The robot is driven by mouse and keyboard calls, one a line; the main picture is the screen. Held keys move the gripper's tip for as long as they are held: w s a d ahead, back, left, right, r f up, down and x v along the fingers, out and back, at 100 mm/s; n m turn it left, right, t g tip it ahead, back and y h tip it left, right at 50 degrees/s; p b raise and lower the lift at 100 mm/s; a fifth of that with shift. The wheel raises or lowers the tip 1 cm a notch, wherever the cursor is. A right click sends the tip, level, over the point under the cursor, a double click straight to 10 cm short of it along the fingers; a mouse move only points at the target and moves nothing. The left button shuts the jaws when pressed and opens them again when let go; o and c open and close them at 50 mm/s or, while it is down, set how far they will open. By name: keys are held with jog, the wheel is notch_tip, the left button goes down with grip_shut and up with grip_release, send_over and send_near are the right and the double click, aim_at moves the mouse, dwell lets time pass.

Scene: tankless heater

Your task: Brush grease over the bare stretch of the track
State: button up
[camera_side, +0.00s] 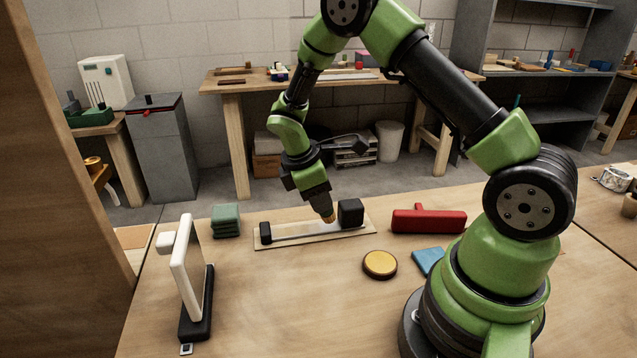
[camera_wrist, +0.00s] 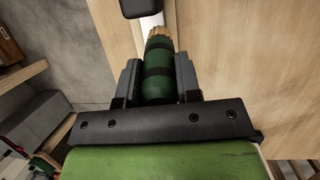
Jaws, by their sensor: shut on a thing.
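My gripper (camera_side: 319,192) is shut on a brush, whose green handle with dark bands (camera_wrist: 158,75) lies between the jaws in the wrist view. Its tan bristles (camera_side: 329,217) point down at the right part of the track, close to the larger black block. I cannot tell whether they touch. The track (camera_side: 300,236) is a narrow strip on a pale wooden board (camera_side: 350,231), between a small black block (camera_side: 265,233) and a larger one (camera_side: 350,213). It shows pale beyond the bristles in the wrist view (camera_wrist: 150,21). A round yellow-topped tin (camera_side: 380,264) sits in front of the board.
A green stacked block (camera_side: 226,221) and a white upright frame on a black base (camera_side: 188,275) stand left. A red tool (camera_side: 428,220) and a blue pad (camera_side: 428,261) lie right. The front middle of the bench (camera_side: 290,310) is clear.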

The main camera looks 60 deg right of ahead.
jog(key=shift+f, duration=0.95)
jog(key=shift+w+a+f, duration=0.15)
jog(key=shift+w+a, duration=0.05)
jog(key=shift+w, duration=0.05)
jog(key=shift+c, duration=0.4)
jog(key=shift+w+a+f, duration=0.2)
jog(key=shift+w+a, duration=3.3)
jog(key=shift+a, duration=0.05)
jog(key=shift+s+d, duration=3.85)
jog(key=shift+w+a+r, duration=0.1)
jog(key=shift+r, duration=4)
jog(key=shift+w+d+f+g+y, duration=0.15)
jog(key=shift+w+f+y, duration=0.1)
jog(key=shift+w, duration=0.35)
jog(key=shift+w+d+f+g+y, duration=0.15)
jog(key=shift+w+f, duration=0.1)
jog(key=shift+w, duration=0.3)
